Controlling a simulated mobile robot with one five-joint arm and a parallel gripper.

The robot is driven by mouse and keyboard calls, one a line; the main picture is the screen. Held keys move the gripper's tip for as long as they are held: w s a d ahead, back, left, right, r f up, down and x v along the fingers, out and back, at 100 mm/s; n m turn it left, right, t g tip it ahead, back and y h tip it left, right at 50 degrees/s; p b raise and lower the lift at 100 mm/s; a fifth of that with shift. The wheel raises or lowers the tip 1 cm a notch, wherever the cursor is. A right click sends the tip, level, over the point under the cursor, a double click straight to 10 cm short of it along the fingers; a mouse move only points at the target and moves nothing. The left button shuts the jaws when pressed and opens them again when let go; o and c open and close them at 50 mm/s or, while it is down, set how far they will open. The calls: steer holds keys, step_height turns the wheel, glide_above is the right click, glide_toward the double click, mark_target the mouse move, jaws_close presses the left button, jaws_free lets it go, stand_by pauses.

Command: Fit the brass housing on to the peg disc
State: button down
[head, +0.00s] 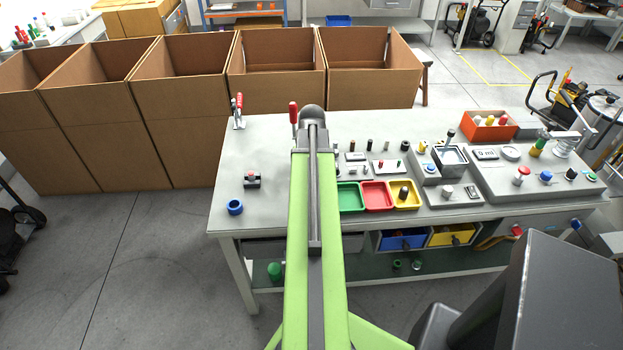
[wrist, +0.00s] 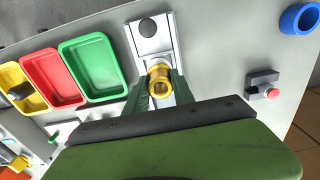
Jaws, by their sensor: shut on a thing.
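The brass housing (wrist: 160,88) is a short gold cylinder with a round hole in the end facing the camera. My gripper (wrist: 161,78) is shut on it, with one green finger on each side in the wrist view. The housing is over a pale metal fixture (wrist: 167,46) on the bench. I cannot tell whether it touches the fixture. A dark round disc (wrist: 147,27) shows on the fixture beyond the housing. I cannot make out the peg disc for certain; it may be hidden under the housing. In the head view my arm hides the gripper and housing.
Green (wrist: 93,68), red (wrist: 48,80) and yellow (wrist: 17,90) trays lie left of the gripper in the wrist view. A blue ring (wrist: 299,17) and a small dark block with a red knob (wrist: 263,84) are to the right. Bare bench (head: 262,150) lies around them.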

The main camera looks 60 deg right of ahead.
steer(key=shift+f, duration=0.15)
stand_by(0.3)
steer(key=shift+f+b, duration=1.15)
steer(key=shift+b, duration=0.15)
steer(key=shift+s, duration=0.1)
steer(key=c, duration=1)
jaws_free()
steer(key=shift+r, duration=0.1)
step_height(320, 180, up, 17)
steer(key=p, duration=1.7)
steer(key=shift+r, duration=0.15)
